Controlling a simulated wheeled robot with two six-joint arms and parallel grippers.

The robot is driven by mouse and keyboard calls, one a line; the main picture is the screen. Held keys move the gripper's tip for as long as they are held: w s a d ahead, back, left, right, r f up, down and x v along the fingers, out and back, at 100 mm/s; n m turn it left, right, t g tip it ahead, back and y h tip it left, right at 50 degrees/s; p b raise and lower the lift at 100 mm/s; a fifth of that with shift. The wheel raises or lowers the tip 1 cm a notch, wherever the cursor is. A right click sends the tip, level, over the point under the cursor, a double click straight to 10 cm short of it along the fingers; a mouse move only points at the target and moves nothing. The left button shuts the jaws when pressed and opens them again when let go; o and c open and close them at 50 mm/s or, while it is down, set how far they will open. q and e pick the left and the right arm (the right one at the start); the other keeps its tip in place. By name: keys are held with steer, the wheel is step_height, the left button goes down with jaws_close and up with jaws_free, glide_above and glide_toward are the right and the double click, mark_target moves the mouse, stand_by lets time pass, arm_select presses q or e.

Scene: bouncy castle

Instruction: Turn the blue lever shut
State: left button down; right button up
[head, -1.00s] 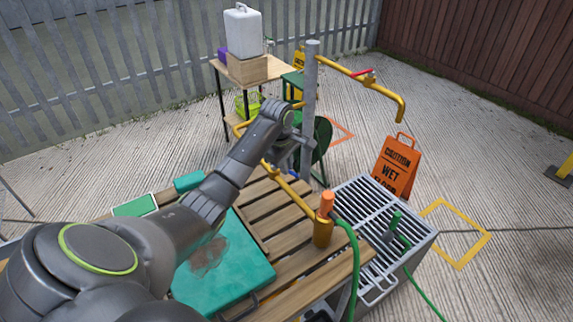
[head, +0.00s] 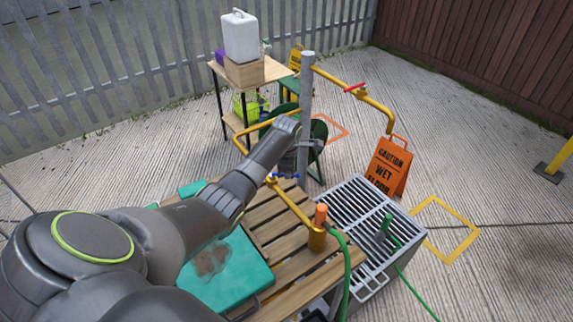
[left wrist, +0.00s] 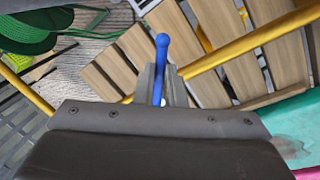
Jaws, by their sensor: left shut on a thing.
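The blue lever (left wrist: 162,52) stands up between the two fingers of my left gripper (left wrist: 161,86) in the left wrist view, its rounded tip showing beyond them. My left gripper is shut on it. The lever's pivot is hidden by the gripper. My right gripper is not in view.
A grey post (head: 305,110) carries an upper yellow pipe with a red lever (head: 355,87). A green hose (head: 348,270) hangs from an orange-topped fitting (head: 318,232). A slatted wooden bench (head: 285,245), teal case (head: 230,275) and metal grate (head: 350,205) lie close below.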

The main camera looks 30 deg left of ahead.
arm_select(q)
steer(key=shift+w+a+r+n+p, duration=0.15)
steer(key=shift+w+n+p, duration=0.25)
steer(key=shift+n, duration=0.5)
steer(key=shift+w+a+n+g+y+b, duration=0.15)
steer(key=shift+w+a+n+g+b, duration=0.15)
steer(key=shift+n, duration=0.75)
steer(key=shift+w+a+n+g+y+b, duration=0.15)
steer(key=shift+w+a+n, duration=0.25)
steer(key=shift+n, duration=0.6)
steer(key=shift+w+a+n+g+y+b, duration=0.2)
steer(key=shift+w+a+n+b, duration=0.15)
steer(key=shift+n, duration=0.7)
steer(key=shift+a, duration=0.1)
steer(key=c, duration=1.5)
jaws_free()
